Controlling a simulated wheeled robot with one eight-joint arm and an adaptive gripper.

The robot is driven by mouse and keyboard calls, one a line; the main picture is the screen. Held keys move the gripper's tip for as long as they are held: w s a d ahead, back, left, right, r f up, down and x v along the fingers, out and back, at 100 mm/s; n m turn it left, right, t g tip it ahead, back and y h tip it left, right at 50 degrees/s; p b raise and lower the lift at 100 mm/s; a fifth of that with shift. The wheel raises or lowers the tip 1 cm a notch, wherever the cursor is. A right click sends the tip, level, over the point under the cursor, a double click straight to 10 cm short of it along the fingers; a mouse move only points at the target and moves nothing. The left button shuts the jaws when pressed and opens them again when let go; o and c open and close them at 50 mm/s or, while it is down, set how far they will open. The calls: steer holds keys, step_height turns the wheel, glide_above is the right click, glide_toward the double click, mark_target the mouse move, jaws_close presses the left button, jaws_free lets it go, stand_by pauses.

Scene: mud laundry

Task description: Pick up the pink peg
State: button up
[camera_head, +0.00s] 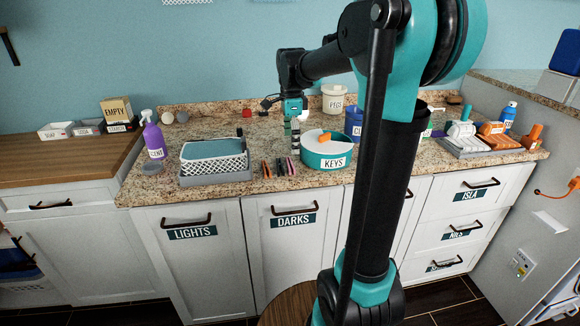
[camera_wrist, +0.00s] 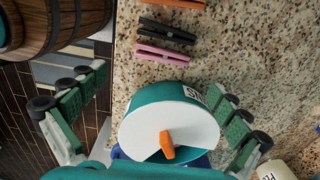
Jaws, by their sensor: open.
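The pink peg (camera_wrist: 162,55) lies on the speckled counter in the wrist view, beside a black peg (camera_wrist: 166,31) and an orange peg (camera_wrist: 182,3) cut off by the frame edge. In the head view the pink peg (camera_head: 291,166) is the right one of the row, just left of the KEYS tub. My gripper (camera_head: 293,137) is open and empty. It hangs above the counter, behind the pegs in the head view. In the wrist view its fingers (camera_wrist: 158,112) are spread wide, with the KEYS tub showing between them and the pink peg farther up the picture.
The round teal KEYS tub (camera_head: 326,162), with a white lid and an orange item (camera_wrist: 167,146) on top, stands close to the pink peg. A lattice basket (camera_head: 213,164) stands left of the pegs. The counter's front edge runs close by the pegs.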

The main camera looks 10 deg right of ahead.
mark_target(290, 163)
steer(key=shift+w+a+f, duration=0.1)
steer(key=shift+f, duration=1.7)
steer(key=shift+w+a+f, duration=0.1)
steer(key=shift+f, duration=1.65)
steer(key=c, duration=0.8)
